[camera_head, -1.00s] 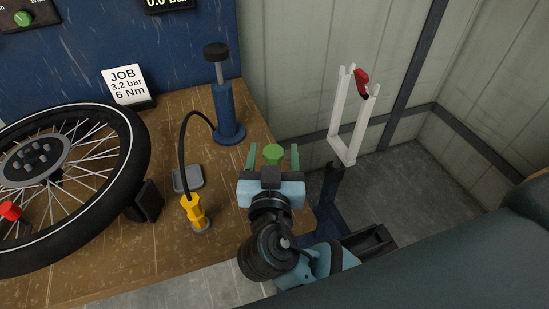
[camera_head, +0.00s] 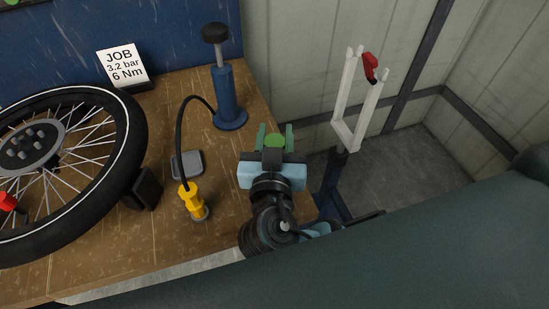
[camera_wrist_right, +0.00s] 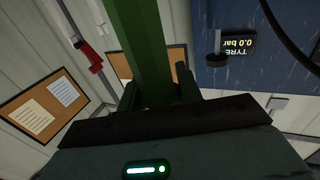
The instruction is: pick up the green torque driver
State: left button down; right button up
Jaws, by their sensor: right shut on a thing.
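The green torque driver (camera_head: 274,141) is between the fingers of my right gripper (camera_head: 275,136), near the right edge of the wooden bench in the head view. The right gripper is shut on it. In the right wrist view the driver (camera_wrist_right: 138,45) is a long green shaft rising between the two dark fingers (camera_wrist_right: 157,95). Its lower part is hidden by the gripper in the head view, and I cannot tell whether it touches the bench. My left gripper is not in view.
Left of the gripper stand a yellow fitting (camera_head: 192,200) on a black hose, a grey tray (camera_head: 187,164) and a blue pump (camera_head: 229,100). A spoked wheel (camera_head: 135,150) fills the bench's left. A white fork (camera_head: 345,125) with a red lever stands beyond the bench's right edge.

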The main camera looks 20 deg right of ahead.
jog(key=shift+c, duration=1.2)
jog(key=shift+r, duration=0.15)
